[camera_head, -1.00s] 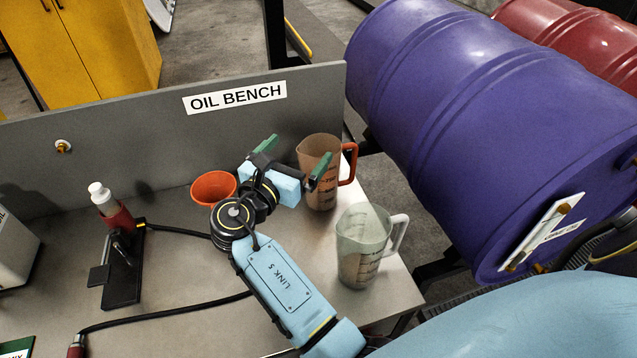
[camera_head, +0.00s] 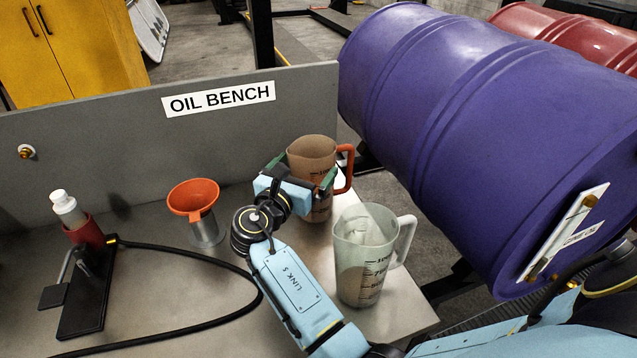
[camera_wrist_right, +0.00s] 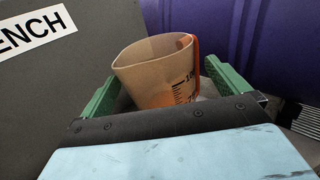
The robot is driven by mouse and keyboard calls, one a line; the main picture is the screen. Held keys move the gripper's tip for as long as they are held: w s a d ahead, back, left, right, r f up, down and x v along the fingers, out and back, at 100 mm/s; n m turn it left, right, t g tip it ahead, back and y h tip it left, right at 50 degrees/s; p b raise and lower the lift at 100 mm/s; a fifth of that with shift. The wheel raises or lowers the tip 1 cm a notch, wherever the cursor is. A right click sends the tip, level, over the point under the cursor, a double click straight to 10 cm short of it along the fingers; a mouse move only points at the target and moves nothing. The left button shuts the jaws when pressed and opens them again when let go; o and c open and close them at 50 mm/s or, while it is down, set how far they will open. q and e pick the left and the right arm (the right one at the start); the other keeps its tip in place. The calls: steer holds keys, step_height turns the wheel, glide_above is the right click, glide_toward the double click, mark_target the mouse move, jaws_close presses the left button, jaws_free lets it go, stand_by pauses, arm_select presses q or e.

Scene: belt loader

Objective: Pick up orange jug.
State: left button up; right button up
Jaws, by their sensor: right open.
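The orange jug (camera_head: 312,152) is a tan-orange measuring jug with a red-orange handle on its right side. It stands upright near the right end of the bench, close to the back panel. My right gripper (camera_head: 300,176) is at the near side of the jug and hides part of its middle. In the right wrist view the jug (camera_wrist_right: 160,75) sits between the two green fingers of the open gripper (camera_wrist_right: 165,90). I cannot tell whether either finger touches it. My left gripper is not in view.
A clear measuring jug (camera_head: 362,275) stands just right of my right arm. An orange funnel (camera_head: 193,196) in a metal holder is to the left. A black hose (camera_head: 190,252) crosses the bench. A purple drum (camera_head: 480,130) lies beyond the bench's right edge.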

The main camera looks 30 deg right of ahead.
mark_target(322, 145)
steer(key=shift+x, duration=3)
steer(key=shift+a+r, duration=0.1)
steer(key=shift+r, duration=0.05)
steer(key=c, duration=1.6)
steer(key=shift+r, duration=0.1)
steer(key=shift+c, duration=0.4)
